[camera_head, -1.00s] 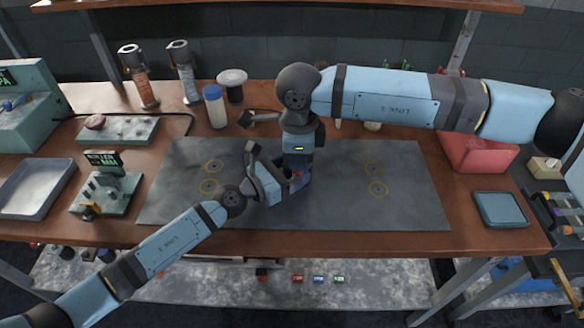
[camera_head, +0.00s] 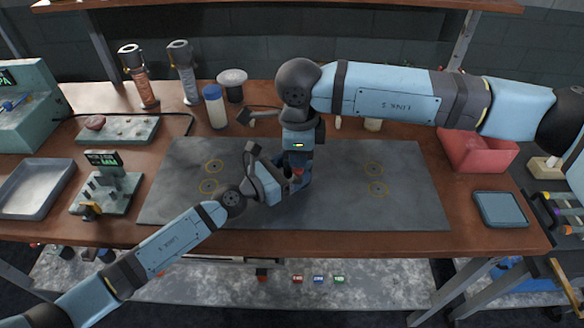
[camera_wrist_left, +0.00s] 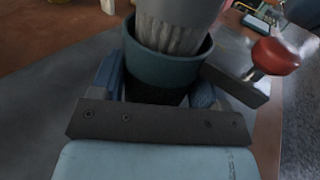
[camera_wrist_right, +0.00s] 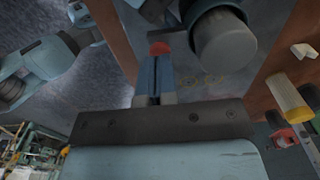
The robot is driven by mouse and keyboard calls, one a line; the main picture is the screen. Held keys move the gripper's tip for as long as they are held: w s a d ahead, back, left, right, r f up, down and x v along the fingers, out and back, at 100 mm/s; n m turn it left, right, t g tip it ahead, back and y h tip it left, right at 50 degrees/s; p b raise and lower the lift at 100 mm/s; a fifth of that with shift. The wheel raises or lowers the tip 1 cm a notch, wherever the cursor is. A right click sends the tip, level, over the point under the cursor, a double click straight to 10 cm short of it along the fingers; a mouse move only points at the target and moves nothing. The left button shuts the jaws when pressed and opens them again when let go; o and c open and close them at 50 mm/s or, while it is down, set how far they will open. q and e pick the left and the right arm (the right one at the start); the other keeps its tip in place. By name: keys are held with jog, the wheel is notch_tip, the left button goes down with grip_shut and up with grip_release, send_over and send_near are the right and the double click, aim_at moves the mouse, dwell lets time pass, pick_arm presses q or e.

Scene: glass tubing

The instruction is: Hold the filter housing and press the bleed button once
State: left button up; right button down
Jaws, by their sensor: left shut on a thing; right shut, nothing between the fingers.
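The filter housing is a dark teal cup (camera_wrist_left: 165,72) with a grey, ribbed upper part, and it shows large in the left wrist view. My left gripper (camera_wrist_left: 160,88) is shut on the cup, with a blue finger on each side. The red bleed button (camera_wrist_left: 275,56) sits on a dark bracket beside the cup. In the right wrist view the button (camera_wrist_right: 160,47) shows just beyond the tips of my right gripper (camera_wrist_right: 157,62). That gripper is shut and empty. I cannot tell whether its tips touch the button. In the head view my arms largely hide the housing.
A grey mat (camera_head: 400,205) with yellow rings covers the bench middle and is mostly clear. A red bin (camera_head: 478,152) and a blue tray (camera_head: 500,208) are at right. A grey tray (camera_head: 36,188) and a small fixture (camera_head: 105,190) are at left. Bottles (camera_head: 214,105) stand behind the mat.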

dwell(0.5)
jog(key=shift+r, duration=3)
jog(key=shift+r, duration=0.1)
notch_tip(320, 180, up, 12)
pick_arm(q)
jog(key=o, duration=1.1)
jog(key=shift+c, duration=0.2)
jog(key=shift+a, duration=0.1)
jog(key=v, duration=1.2)
